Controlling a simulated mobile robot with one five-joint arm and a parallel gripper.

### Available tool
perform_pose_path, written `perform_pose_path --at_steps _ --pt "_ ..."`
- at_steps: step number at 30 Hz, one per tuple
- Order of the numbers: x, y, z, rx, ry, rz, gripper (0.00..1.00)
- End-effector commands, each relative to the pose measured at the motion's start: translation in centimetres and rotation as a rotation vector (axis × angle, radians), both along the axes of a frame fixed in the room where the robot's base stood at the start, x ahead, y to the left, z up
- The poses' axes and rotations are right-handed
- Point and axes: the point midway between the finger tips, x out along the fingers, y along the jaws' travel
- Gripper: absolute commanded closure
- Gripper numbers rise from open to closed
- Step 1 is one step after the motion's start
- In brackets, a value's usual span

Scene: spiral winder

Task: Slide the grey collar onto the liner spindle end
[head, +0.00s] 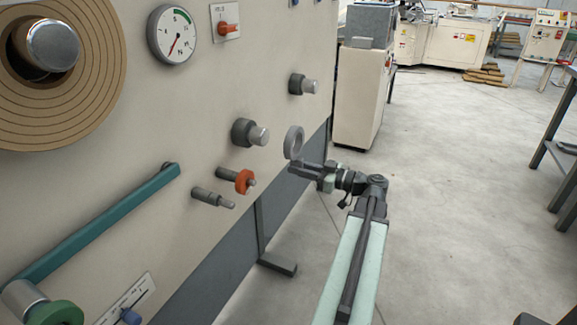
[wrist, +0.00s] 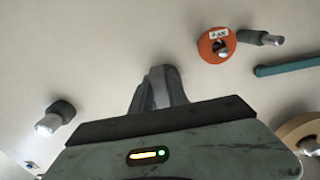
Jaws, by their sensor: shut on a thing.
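The grey collar (head: 293,142) is a ring standing upright in the head view. My gripper (head: 298,167) is shut on its lower edge and holds it in the air in front of the machine panel. A spindle end (head: 250,132) with a dark shoulder and silver tip is just left of the collar in the picture. A similar spindle end (head: 303,84) sits higher and farther along. I cannot tell from any label which is the liner spindle. In the wrist view, my gripper's fingers (wrist: 158,90) point at the panel; I cannot make out the collar there.
An orange collar (head: 243,181) sits on a stub of the panel, with a bare stepped peg (head: 212,198) beside it. A teal bar (head: 100,222) and a brown roll (head: 95,110) are at left. A dark foot (head: 277,264) stands below.

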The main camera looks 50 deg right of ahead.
Motion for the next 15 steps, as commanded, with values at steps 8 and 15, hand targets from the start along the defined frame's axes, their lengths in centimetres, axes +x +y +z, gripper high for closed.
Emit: perform_pose_path --at_steps 8,15 --pt "-2.8 -0.7 0.5 0.000 -0.001 -0.001 1.00" --pt "-3.5 -0.8 0.6 0.000 -0.001 0.001 1.00"
